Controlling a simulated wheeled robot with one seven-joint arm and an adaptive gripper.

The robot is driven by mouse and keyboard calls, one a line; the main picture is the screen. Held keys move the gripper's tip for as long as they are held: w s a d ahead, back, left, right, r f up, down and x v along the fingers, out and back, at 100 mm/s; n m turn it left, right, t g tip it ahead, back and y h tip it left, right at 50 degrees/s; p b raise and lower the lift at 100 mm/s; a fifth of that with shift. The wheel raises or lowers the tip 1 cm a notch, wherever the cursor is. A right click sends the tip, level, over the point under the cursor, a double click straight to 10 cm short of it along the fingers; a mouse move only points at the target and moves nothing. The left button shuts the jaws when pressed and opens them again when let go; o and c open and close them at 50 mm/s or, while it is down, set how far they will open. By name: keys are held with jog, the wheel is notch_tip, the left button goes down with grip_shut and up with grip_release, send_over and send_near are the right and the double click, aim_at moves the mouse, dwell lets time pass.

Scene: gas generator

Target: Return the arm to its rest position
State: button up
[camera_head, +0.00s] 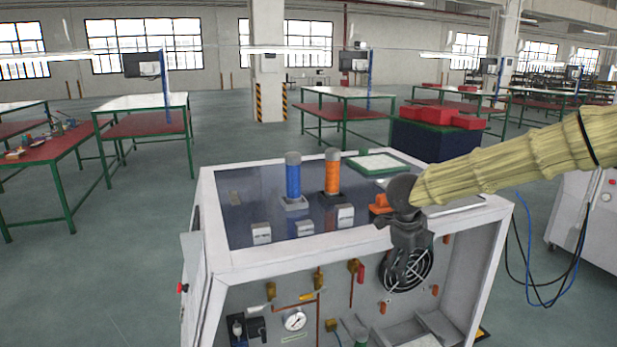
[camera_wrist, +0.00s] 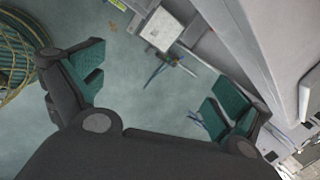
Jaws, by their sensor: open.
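My arm, in a pale yellow cover, reaches in from the right in the head view. My gripper (camera_head: 402,268) points down in front of the generator's front face, near the round black fan grille (camera_head: 407,270). In the wrist view my gripper (camera_wrist: 156,84) has its two green-padded fingers wide apart, with nothing between them but grey floor further off. The gas generator (camera_head: 232,262) is a white-framed cabinet with a dark top panel. A blue column (camera_head: 293,180) and an orange column (camera_head: 332,176) stand upright on its top. My gripper hides part of the fan and panel.
The front panel carries a pressure gauge (camera_head: 295,320), brass valves and copper pipes. An orange object (camera_head: 380,204) lies on the cabinet top beside my wrist. A white cabinet (camera_head: 590,225) with cables stands at right. Workbenches stand behind; the floor at left (camera_head: 110,270) is clear.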

jog(key=s+f+n+t, duration=0.1)
jog(key=s+f+n, duration=0.4)
jog(key=f, duration=0.6)
jog(key=s+f+n+h, duration=0.1)
jog(key=s+f+n, duration=0.4)
jog(key=f, duration=0.5)
jog(key=s+f+n+t, duration=0.1)
jog(key=s+f+n, duration=0.4)
jog(key=f, duration=0.6)
jog(key=s+a+f+n+g+y, duration=0.1)
jog(key=s+f+n, duration=0.2)
jog(key=s, duration=0.7)
jog(key=s+a+f+n+g+y, duration=0.1)
jog(key=s+f+n, duration=0.3)
jog(key=s, duration=0.7)
jog(key=s+a+f+n+g+y, duration=0.1)
jog(key=s+f+n, duration=0.3)
jog(key=s, duration=0.7)
jog(key=shift+a+f+n+g+y, duration=0.2)
jog(key=shift+n+g+y, duration=0.3)
jog(key=shift+n+g, duration=0.3)
